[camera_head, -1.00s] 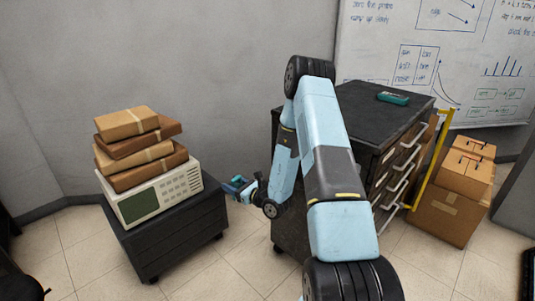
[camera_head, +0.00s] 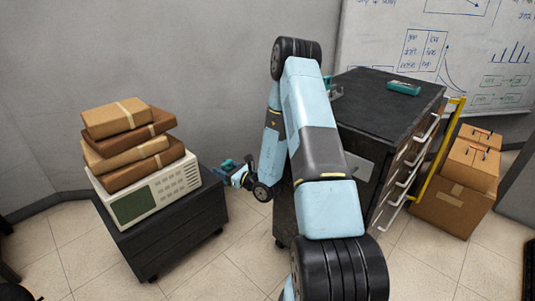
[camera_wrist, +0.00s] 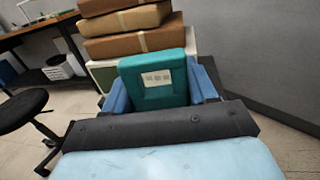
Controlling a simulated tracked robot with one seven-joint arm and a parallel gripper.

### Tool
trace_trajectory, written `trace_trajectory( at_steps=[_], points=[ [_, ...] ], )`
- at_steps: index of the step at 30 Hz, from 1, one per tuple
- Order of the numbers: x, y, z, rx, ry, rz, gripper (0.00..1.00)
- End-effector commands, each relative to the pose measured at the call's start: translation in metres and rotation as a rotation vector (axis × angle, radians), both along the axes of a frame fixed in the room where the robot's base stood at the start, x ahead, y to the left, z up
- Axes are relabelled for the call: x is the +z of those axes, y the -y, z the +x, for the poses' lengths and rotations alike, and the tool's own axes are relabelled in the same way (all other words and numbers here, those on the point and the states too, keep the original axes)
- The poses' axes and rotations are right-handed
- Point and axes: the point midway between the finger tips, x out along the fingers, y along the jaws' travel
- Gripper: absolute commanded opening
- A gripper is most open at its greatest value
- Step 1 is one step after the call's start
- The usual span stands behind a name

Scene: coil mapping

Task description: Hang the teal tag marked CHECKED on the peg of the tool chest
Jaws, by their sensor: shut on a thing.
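My gripper (camera_wrist: 160,85) has its blue fingers shut on a teal tag (camera_wrist: 152,98) with a small white label. The label's marks are too small to read. In the head view my gripper (camera_head: 232,172) is small and held out between the low dark cabinet and the tool chest, clear of both. The tool chest (camera_head: 352,118) is black-topped with several drawers with pale handles, and stands to the right of my gripper. My arm hides part of its near side. A light grey plate (camera_head: 358,164) shows on that side. I cannot make out the peg.
A dark wheeled cabinet (camera_head: 180,235) at left bears a cream instrument (camera_head: 150,192) and stacked brown packages (camera_head: 128,145). A teal object (camera_head: 403,88) lies on the chest top. A yellow rail (camera_head: 436,155) and cardboard boxes (camera_head: 466,175) stand right. Floor between cabinet and chest is open.

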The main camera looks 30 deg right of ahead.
Motion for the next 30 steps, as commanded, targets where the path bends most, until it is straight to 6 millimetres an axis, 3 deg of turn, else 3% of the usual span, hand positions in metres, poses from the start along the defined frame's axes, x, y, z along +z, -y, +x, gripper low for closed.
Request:
trace_trajectory(
  at_steps=[7, 13, 21, 30],
  points=[
    [0.001, -0.001, -0.003, 0.031, 0.001, -0.002, 0.28],
    [0.007, -0.046, -0.03, 0.268, 0.005, -0.007, 0.28],
    [0.012, -0.108, -0.104, 0.723, 0.014, -0.014, 0.28],
    [0.011, -0.13, -0.2, 1.227, 0.028, -0.015, 0.28]
  ],
)
